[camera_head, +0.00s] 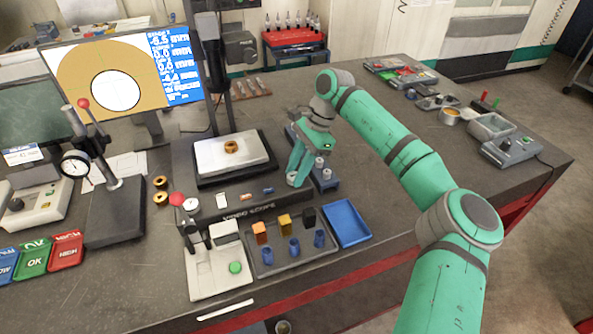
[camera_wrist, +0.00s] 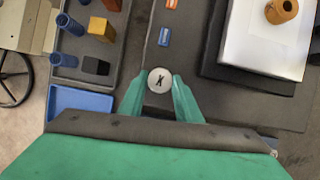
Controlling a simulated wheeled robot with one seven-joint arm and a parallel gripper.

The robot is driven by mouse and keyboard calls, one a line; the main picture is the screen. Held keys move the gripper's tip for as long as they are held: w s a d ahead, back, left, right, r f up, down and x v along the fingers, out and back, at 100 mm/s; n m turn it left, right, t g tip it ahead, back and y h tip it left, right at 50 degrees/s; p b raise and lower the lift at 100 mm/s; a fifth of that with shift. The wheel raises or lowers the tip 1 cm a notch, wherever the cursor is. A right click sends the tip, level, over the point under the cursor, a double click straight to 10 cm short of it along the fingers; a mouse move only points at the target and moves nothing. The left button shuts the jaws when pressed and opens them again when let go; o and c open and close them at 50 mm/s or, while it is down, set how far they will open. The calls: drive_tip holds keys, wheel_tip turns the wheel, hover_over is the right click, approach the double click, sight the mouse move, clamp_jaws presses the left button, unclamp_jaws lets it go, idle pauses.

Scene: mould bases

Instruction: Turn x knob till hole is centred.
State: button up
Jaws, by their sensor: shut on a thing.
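In the wrist view the x knob (camera_wrist: 160,80) is a round pale knob marked with a tilted dark X. The green fingers of my gripper (camera_wrist: 160,88) stand on both sides of it, shut on it. In the head view my gripper (camera_head: 298,178) reaches down at the right of the stage (camera_head: 207,162) and the gripped knob cannot be made out. A brass ring part (camera_head: 231,146) lies on the pale stage plate; it also shows in the wrist view (camera_wrist: 282,10). The screen (camera_head: 72,60) shows a white hole inside a brown disc, with millimetre readings on blue.
Two small pale knobs (camera_head: 323,168) stand on a blue block right of my gripper. A blue tray (camera_head: 347,223) and a dark tray (camera_head: 268,262) with coloured blocks and blue cylinders lie in front. A dial gauge stand (camera_head: 118,205) is at left.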

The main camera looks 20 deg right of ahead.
drive_tip(key=shift+d, duration=0.1)
drive_tip(key=o, duration=1.1)
drive_tip(key=shift+c, duration=0.2)
drive_tip(key=shift+r, duration=0.1)
drive_tip(key=v, duration=1)
drive_tip(key=shift+r, duration=0.3)
drive_tip(key=shift+d, duration=0.1)
